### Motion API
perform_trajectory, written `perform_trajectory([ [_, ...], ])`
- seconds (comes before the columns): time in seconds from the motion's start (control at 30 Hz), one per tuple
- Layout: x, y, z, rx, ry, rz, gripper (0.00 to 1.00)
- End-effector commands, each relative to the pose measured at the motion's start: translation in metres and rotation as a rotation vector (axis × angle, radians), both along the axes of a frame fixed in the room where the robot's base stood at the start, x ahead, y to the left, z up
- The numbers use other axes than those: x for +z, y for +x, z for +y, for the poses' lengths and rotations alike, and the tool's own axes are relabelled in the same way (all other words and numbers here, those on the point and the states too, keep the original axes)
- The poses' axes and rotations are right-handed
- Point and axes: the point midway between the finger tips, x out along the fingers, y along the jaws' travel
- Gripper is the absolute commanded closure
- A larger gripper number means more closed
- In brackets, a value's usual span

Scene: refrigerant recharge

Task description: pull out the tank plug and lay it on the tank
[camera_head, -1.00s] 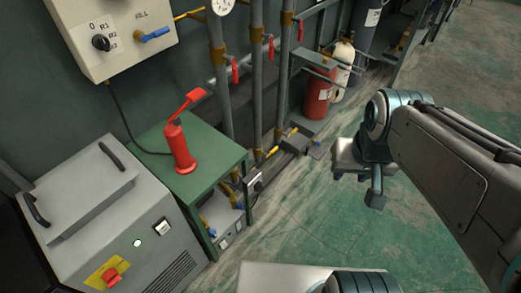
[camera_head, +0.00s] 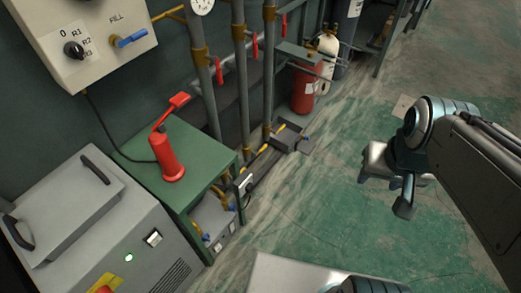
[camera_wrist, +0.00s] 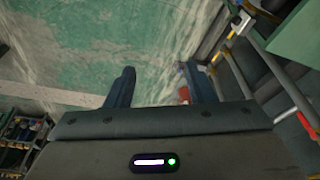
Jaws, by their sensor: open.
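No part is clearly recognisable as the tank plug, and I cannot tell for sure which object is the tank. A grey boxy unit (camera_head: 75,205) with a raised lid-like top and two dark handles stands at the lower left in the head view. A red cylinder (camera_head: 306,85) and a white cylinder (camera_head: 328,60) stand by the wall at the back. My gripper hangs over the open floor at the right in the head view, well away from these. In the wrist view my gripper (camera_wrist: 158,73) is open and empty, its two dark fingers spread apart.
A green table (camera_head: 200,165) carries a red bottle-like tool (camera_head: 168,158). A control box (camera_head: 88,35) with a dark knob and blue handle hangs above it. Vertical pipes (camera_head: 241,100) with red levers line the wall. The green floor (camera_head: 340,200) in the middle is clear.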

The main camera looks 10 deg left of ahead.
Motion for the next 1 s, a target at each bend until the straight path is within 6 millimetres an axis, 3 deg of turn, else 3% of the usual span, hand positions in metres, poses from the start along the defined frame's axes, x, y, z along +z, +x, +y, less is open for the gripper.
perform_trajectory([
  [0.17, -0.029, 0.001, 0.012, -0.072, 0.067, 0.069, 0.42],
  [0.4, -0.127, 0.002, 0.069, -0.414, 0.329, 0.386, 0.42],
  [0.63, -0.209, 0.01, 0.132, -0.833, 0.557, 0.773, 0.42],
  [0.87, -0.282, 0.035, 0.186, -1.275, 0.715, 1.192, 0.42],
  [1.0, -0.327, 0.059, 0.211, -1.55, 0.779, 1.462, 0.42],
])
